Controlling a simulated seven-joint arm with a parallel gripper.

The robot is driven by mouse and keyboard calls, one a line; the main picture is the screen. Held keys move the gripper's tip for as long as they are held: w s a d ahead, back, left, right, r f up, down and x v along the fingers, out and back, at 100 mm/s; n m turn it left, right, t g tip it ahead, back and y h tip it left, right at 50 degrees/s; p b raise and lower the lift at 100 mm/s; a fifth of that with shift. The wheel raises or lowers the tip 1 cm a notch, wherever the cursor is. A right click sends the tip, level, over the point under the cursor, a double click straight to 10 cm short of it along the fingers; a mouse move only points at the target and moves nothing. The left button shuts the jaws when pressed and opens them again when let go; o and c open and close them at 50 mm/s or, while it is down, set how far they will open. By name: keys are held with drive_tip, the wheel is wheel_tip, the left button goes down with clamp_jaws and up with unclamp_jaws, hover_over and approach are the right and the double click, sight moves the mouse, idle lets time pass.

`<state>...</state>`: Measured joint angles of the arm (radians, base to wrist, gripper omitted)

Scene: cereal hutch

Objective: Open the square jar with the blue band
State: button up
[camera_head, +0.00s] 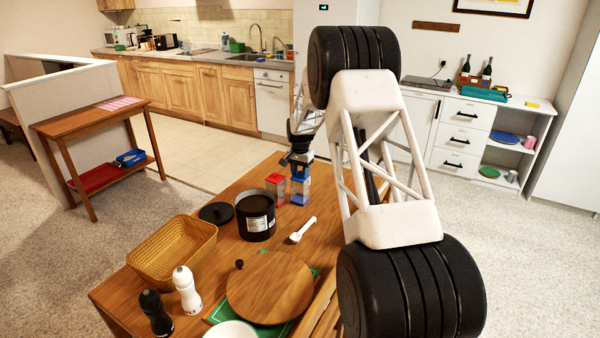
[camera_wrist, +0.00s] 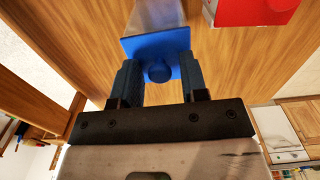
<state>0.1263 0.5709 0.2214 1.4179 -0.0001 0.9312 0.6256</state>
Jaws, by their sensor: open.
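The square jar with the blue band (camera_head: 300,198) stands on the wooden table, a clear box with a blue lid. In the wrist view its blue lid (camera_wrist: 146,47) and round blue knob (camera_wrist: 158,72) show, with part of the clear body beyond. My gripper (camera_head: 298,172) is over this jar, pointing down. In the wrist view my gripper (camera_wrist: 157,70) is open, one finger on each side of the knob. I cannot tell whether either finger touches it.
A similar jar with red parts (camera_head: 275,190) stands close beside it at left; its red lid also shows in the wrist view (camera_wrist: 255,12). A black canister (camera_head: 256,216), its dark lid (camera_head: 216,213), a white scoop (camera_head: 303,230) and a wicker basket (camera_head: 172,250) are nearby.

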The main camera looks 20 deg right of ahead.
drive_tip(key=c, duration=0.7)
drive_tip(key=shift+r, duration=0.2)
drive_tip(key=shift+c, duration=0.2)
drive_tip(key=shift+r, duration=2.3)
